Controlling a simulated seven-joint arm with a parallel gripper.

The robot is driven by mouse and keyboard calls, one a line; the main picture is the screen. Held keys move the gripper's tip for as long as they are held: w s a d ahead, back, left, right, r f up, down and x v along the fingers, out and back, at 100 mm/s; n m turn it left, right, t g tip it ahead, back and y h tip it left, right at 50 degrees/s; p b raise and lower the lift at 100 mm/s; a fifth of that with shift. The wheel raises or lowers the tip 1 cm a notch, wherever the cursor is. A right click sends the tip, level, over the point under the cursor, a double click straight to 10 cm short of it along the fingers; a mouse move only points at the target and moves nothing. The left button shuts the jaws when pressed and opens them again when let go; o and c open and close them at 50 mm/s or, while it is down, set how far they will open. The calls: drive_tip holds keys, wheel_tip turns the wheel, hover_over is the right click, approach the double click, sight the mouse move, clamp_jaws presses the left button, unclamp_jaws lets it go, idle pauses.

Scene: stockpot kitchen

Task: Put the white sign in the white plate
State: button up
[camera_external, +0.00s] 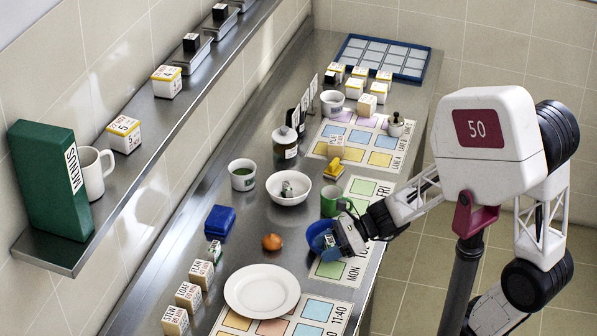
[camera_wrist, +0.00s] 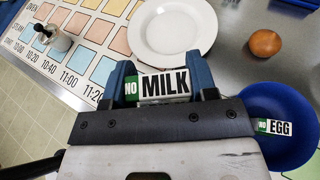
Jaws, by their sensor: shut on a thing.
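My gripper (camera_wrist: 162,80) has its blue fingers shut on a white sign (camera_wrist: 165,87) with a green end, reading "NO MILK". In the external view my gripper (camera_external: 337,240) is beside and partly over the blue bowl (camera_external: 313,230), so the held sign is hard to make out there. The white plate (camera_external: 262,291) lies flat and empty on the counter, to the left of and nearer the camera than my gripper. In the wrist view the plate (camera_wrist: 172,25) is just beyond the fingertips.
A "NO EGG" sign (camera_wrist: 274,127) sits in the blue bowl (camera_wrist: 253,95). An orange-brown round item (camera_external: 272,242) lies between plate and white bowl (camera_external: 288,198). A blue box (camera_external: 219,221) and several labelled blocks (camera_external: 188,296) stand left. A green mug (camera_external: 331,200) is behind my gripper.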

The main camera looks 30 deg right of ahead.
drive_tip(key=s+a+n+g, duration=0.3)
drive_tip(key=s+a, duration=0.4)
drive_tip(key=s, duration=0.3)
drive_tip(key=f, duration=0.5)
drive_tip(key=shift+s+d+f, duration=0.2)
drive_tip(key=shift+s+d, duration=0.05)
hover_over(266, 307)
drive_tip(key=shift+w+f, duration=0.1)
drive_tip(key=shift+f, duration=0.65)
drive_tip(key=shift+f, duration=0.15)
drive_tip(key=shift+f+y, duration=0.3)
drive_tip(key=shift+f, duration=1.3)
